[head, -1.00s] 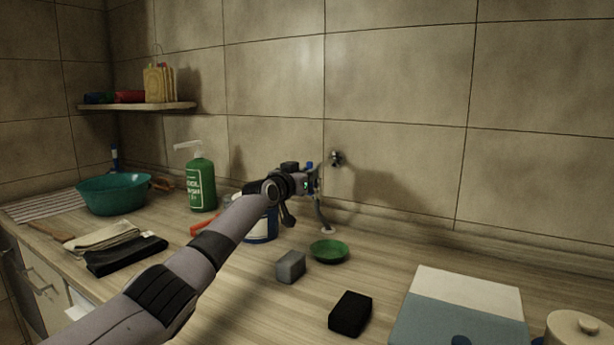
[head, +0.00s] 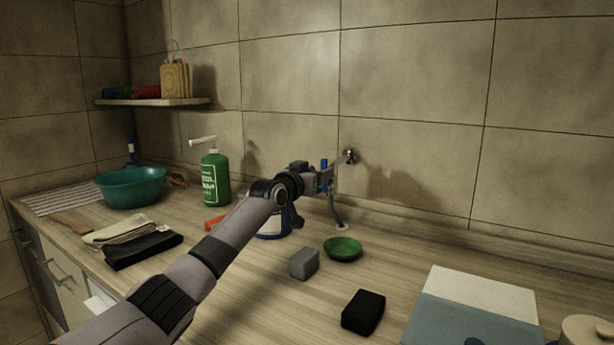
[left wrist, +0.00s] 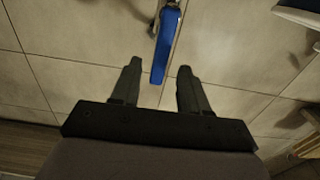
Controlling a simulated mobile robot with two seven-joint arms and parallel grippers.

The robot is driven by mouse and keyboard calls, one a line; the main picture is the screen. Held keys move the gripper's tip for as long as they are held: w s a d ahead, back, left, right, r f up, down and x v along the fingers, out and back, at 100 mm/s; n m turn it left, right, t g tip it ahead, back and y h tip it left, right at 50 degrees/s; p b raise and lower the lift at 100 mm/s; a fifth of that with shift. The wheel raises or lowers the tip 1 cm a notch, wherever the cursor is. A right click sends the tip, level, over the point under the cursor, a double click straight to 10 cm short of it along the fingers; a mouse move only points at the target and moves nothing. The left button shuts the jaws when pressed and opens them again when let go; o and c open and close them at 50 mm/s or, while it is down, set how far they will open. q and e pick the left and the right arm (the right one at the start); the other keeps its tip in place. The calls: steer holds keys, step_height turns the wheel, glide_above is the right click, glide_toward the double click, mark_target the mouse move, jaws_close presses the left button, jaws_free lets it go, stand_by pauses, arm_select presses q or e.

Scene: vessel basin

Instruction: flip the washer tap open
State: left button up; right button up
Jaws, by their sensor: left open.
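The washer tap (head: 350,156) is a small metal fitting on the tiled wall, with its blue lever (head: 324,163) standing up in front of it. My left gripper (head: 328,181) is at the tap, just below the lever, and hides part of it. In the left wrist view the blue lever (left wrist: 166,45) runs down from the top edge. Its end lies between the two open fingertips (left wrist: 159,68) or just beyond them, with a gap on each side. I cannot tell whether either finger touches it. My right gripper is not in view.
A grey hose (head: 338,212) drops beside the gripper to the counter. Below are a green dish (head: 343,247), a grey block (head: 304,263) and a black block (head: 363,312). A green bottle (head: 215,180) and a teal basin (head: 131,190) stand left.

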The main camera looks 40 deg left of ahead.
arm_select(q)
steer(key=shift+s+d+b, duration=0.1)
steer(key=shift+s+b, duration=0.25)
steer(key=shift+s, duration=2.1)
